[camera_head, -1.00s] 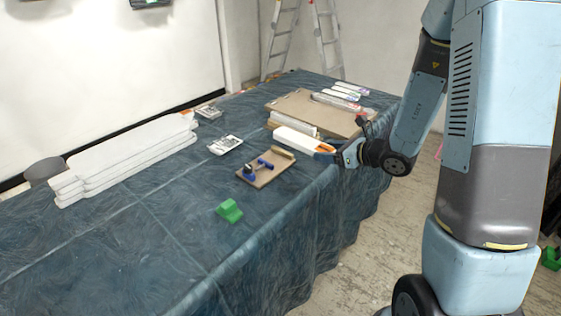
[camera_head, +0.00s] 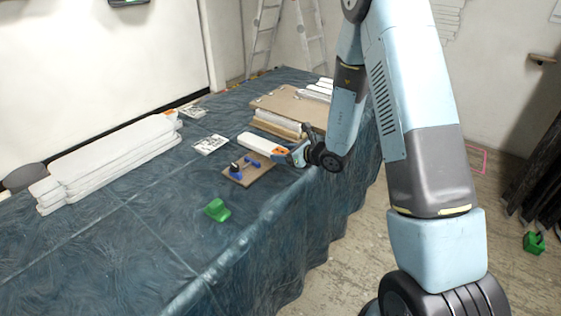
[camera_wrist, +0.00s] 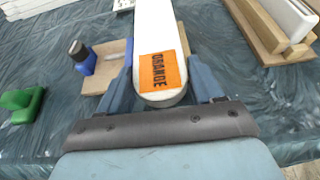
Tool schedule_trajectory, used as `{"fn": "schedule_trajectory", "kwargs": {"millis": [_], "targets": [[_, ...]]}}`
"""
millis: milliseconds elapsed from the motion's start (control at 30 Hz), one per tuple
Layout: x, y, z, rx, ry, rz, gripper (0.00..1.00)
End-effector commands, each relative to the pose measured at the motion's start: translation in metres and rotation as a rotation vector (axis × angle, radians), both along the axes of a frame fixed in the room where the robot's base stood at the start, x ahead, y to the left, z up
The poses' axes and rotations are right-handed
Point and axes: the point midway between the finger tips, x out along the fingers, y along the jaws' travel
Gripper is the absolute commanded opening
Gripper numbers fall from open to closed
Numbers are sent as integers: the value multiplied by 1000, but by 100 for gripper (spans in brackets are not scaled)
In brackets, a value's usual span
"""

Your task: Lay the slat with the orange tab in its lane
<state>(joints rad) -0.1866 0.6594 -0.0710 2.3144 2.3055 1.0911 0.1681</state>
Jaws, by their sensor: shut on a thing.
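The white slat with the orange tab (camera_head: 257,142) lies between the fingers of my gripper (camera_head: 291,154), which is shut on its tabbed end. The wrist view shows the tab, marked ORANGE (camera_wrist: 162,71), facing up between the two blue fingers, with the slat's body (camera_wrist: 155,28) pointing away from me. The slat is above the table near its right edge, partly over a small brown board (camera_head: 251,176) with blue clamp parts; I cannot tell its exact height. A large tan board (camera_head: 287,103) lies behind it with white slats; I cannot make out which lane is the orange one.
A wood-edged block with white strips (camera_wrist: 262,30) stands close to the right of the slat. Stacked white panels (camera_head: 110,158) lie at left, printed cards (camera_head: 211,144) mid-table, and a green block (camera_head: 217,209) near the front edge. The front-left cloth is clear.

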Motion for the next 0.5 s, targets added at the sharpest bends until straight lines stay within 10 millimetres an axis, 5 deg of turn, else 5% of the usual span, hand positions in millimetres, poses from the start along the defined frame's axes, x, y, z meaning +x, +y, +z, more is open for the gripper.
{"fn": "schedule_trajectory", "kwargs": {"millis": [500], "targets": [[7,7,-38,0,-1,0,31]]}}
